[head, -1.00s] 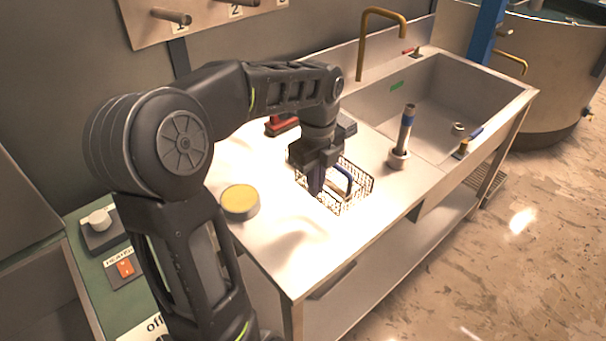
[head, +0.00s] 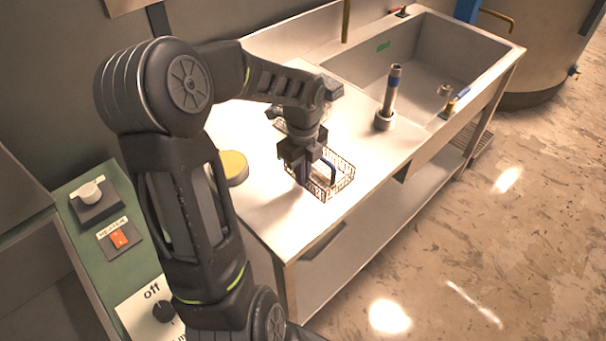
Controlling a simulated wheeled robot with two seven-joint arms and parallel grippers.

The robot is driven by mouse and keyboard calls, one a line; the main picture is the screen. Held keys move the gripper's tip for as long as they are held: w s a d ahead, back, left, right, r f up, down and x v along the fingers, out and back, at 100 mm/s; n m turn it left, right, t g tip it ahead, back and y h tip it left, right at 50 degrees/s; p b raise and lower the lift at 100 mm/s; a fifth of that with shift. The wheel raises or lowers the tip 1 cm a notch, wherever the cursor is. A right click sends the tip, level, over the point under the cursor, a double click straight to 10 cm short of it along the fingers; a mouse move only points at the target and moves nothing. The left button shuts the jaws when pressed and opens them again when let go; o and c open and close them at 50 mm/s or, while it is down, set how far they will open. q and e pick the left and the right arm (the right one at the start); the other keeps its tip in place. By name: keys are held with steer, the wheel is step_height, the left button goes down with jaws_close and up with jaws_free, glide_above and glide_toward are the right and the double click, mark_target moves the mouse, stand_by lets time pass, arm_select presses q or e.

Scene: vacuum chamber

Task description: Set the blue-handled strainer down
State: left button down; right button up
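The blue-handled strainer (head: 345,183) is a small rectangular dark wire basket with an arched blue handle. It is above or on the white counter (head: 262,205), near its front edge. I cannot tell whether its bottom touches the counter. My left gripper (head: 304,176) points down over the strainer's left side, right at the handle. The gripper and wrist hide part of the basket and handle. The finger gap is too small and dark to show whether the fingers grip the handle. My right gripper is out of view.
A yellow-topped round container (head: 233,163) stands left of the strainer. Right of it stands an upright metal tube (head: 391,92) in a holder, beside the sink (head: 440,60). A green control panel (head: 90,235) is at the lower left. Another wire item is partly hidden behind my wrist.

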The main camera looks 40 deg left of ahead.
arm_select(q)
steer(key=shift+f, duration=0.4)
steer(key=shift+f, duration=0.1)
steer(key=c, duration=1.6)
jaws_free()
steer(key=shift+c, duration=0.2)
step_height(320, 180, up, 12)
steer(key=b, duration=0.1)
